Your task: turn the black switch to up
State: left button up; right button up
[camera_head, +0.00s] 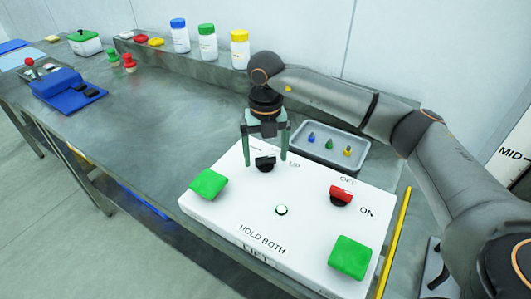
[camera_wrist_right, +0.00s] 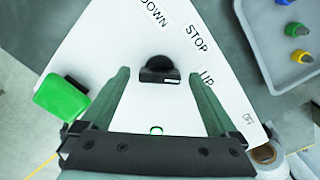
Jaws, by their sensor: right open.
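The black switch (camera_head: 265,163) is a small knob with a raised bar on the white control panel (camera_head: 232,222). In the head view the word UP is to its right. The right wrist view shows the black switch (camera_wrist_right: 158,70) near DOWN, STOP and UP lettering; I cannot tell which word it points to. My right gripper (camera_head: 266,161) is open and points down over the switch, one finger on each side. In the wrist view the right gripper (camera_wrist_right: 159,76) shows gaps between both fingers and the switch. My left gripper is not in view.
The panel also has a red switch (camera_head: 341,195) by OFF and ON, green buttons (camera_head: 208,184) at two corners, and a small round lamp (camera_head: 282,210). A grey tray (camera_head: 330,142) with small coloured pieces sits behind. Bottles (camera_head: 208,43) stand on a back ledge.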

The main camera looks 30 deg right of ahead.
aim_at(266, 158)
notch_tip(266, 158, up, 12)
jog(key=shift+r, duration=0.15)
jog(key=shift+s, duration=0.1)
dwell(0.6)
